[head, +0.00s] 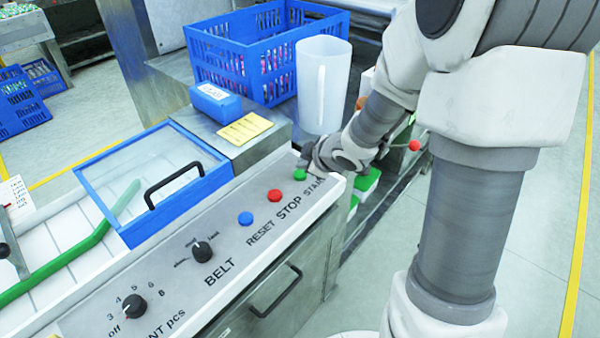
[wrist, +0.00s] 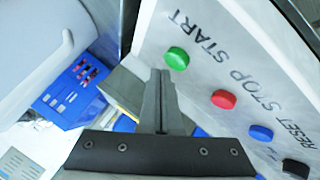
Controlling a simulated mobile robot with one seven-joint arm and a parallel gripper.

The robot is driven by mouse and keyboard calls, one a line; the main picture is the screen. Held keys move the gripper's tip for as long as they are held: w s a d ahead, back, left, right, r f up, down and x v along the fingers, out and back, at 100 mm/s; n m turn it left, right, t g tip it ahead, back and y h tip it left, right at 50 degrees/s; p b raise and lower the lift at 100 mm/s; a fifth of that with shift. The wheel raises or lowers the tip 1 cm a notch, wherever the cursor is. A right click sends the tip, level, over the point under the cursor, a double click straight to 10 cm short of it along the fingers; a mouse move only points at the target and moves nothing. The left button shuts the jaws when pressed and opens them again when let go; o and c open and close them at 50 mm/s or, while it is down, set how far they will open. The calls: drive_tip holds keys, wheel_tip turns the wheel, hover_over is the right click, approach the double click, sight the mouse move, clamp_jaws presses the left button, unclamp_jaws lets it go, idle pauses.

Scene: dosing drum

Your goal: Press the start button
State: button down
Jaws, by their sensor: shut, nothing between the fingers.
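The green start button (head: 300,174) is at the far right end of the control panel, above the printed word START. It also shows in the wrist view (wrist: 177,58), clear of the fingers. My gripper (head: 308,163) is shut and empty, close beside the green button at the panel's back edge. In the wrist view the shut fingers (wrist: 160,75) point just to the left of the button. I cannot tell whether they touch it.
The red stop button (head: 273,198) and blue reset button (head: 246,218) sit beside it, then the belt knob (head: 202,251) and count knob (head: 134,306). Behind stand a white jug (head: 322,85), a blue crate (head: 262,60), a blue box (head: 215,102) and a yellow note (head: 245,128).

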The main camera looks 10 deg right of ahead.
drive_tip(key=shift+f, duration=0.15)
drive_tip(key=shift+f+b, duration=0.25)
drive_tip(key=shift+b, duration=0.05)
